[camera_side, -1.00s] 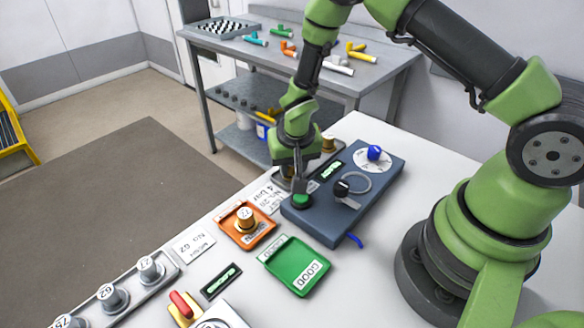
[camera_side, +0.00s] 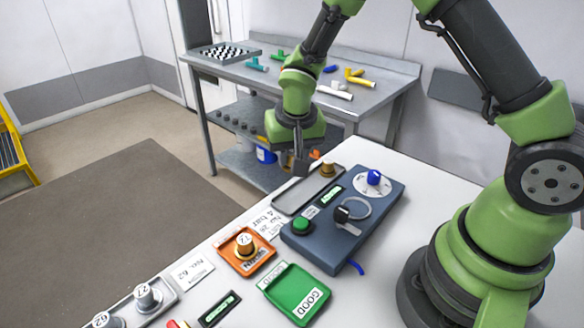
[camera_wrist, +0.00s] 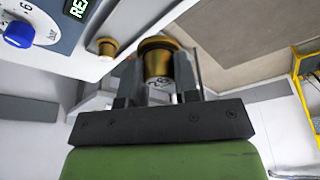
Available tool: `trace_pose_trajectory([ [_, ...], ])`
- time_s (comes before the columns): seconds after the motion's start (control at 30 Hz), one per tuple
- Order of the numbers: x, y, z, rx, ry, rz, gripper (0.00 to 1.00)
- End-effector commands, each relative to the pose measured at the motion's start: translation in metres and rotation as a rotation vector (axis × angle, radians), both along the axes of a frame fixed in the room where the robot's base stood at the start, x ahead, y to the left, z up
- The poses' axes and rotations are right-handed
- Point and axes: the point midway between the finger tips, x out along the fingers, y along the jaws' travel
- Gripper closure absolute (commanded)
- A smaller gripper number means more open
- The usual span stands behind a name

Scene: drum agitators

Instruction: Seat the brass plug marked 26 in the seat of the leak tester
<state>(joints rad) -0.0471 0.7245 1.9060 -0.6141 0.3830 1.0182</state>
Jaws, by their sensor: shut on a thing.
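My gripper (camera_side: 299,170) is shut on a brass plug (camera_wrist: 160,62), held upright between the fingers in the wrist view. In the side view my gripper is above the far left end of a grey tray (camera_side: 283,207), and the held plug is hard to make out there. The leak tester (camera_side: 320,245) is a dark blue box right of that tray. It carries a green button (camera_side: 302,225), a blue knob (camera_side: 374,177), a black-handled lever (camera_side: 342,214) and a grey ring (camera_side: 369,201). I cannot tell whether the ring is the seat.
Another brass plug (camera_side: 328,169) stands in the grey tray; it also shows in the wrist view (camera_wrist: 107,47). An orange tray (camera_side: 233,253) holds a brass-sided plug (camera_side: 245,243). A green GOOD tray (camera_side: 285,282) is empty. A rack with grey plugs (camera_side: 147,297) stands front left.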

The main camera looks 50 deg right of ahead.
Motion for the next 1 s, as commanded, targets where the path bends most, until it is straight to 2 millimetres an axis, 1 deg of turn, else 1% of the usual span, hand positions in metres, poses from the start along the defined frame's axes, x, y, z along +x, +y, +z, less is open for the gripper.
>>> trace_pose_trajectory([
  [0.03, 0.000, 0.000, 0.005, 0.001, -0.002, -0.007, 1.00],
  [0.13, -0.004, -0.002, 0.009, 0.001, 0.002, -0.048, 1.00],
  [0.27, -0.016, -0.007, 0.009, 0.001, 0.003, -0.187, 1.00],
  [0.37, -0.031, -0.013, 0.007, 0.000, 0.005, -0.370, 1.00],
  [0.47, -0.049, -0.021, 0.006, -0.001, 0.004, -0.599, 1.00],
  [0.7, -0.099, -0.038, 0.005, 0.000, 0.003, -1.212, 1.00],
  [0.8, -0.115, -0.042, 0.005, 0.001, 0.003, -1.406, 1.00],
  [0.9, -0.125, -0.044, 0.006, 0.001, 0.002, -1.523, 1.00],
  [1.0, -0.128, -0.045, 0.004, 0.001, 0.000, -1.571, 1.00],
])
